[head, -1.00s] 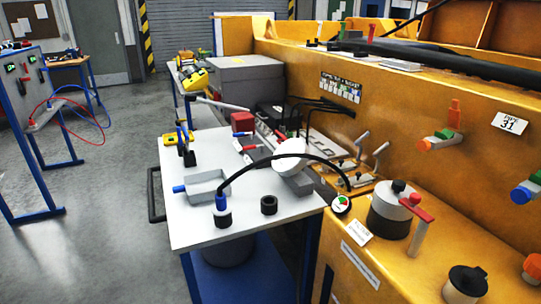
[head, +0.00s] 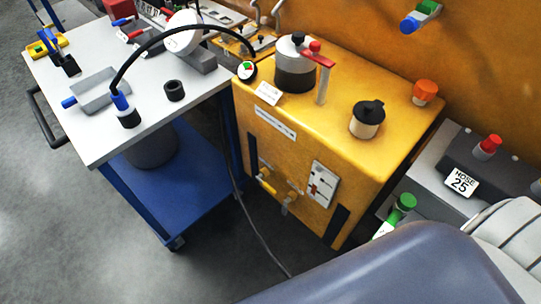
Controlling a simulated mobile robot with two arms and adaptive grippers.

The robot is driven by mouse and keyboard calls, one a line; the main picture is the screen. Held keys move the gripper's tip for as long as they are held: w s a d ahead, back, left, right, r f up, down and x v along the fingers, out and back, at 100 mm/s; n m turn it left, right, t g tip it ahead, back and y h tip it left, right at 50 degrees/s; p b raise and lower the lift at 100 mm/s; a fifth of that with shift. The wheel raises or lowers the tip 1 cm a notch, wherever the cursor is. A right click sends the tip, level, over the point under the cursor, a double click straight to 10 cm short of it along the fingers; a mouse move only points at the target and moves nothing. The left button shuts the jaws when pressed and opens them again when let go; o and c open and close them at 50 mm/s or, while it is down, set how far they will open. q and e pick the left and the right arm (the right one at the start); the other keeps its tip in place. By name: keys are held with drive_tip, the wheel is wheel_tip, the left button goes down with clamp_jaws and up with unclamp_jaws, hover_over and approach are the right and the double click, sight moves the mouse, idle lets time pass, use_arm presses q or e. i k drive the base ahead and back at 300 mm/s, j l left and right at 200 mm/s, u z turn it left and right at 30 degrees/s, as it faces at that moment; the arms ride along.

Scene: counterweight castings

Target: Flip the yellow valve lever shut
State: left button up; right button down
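A small yellow lever (head: 266,184) sits low on the front face of the yellow cabinet (head: 340,150) in the head view. It slants down to the right. A second, paler lever or fitting (head: 289,200) is just to its right and lower. Both are small, and I cannot tell from here whether the valve is open or shut. Neither of my grippers is in view.
A white label panel (head: 322,186) is right of the levers. The white-topped blue cart (head: 205,110) stands left of the cabinet. A dark cable (head: 240,205) runs down to the floor between them. A large grey-blue rounded shape covers the bottom right. Floor in front is clear.

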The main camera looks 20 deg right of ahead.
sight(268, 187)
drive_tip(key=i+z, duration=0.1)
drive_tip(key=z, duration=0.25)
drive_tip(key=i+j+z, duration=0.1)
drive_tip(key=z, duration=0.3)
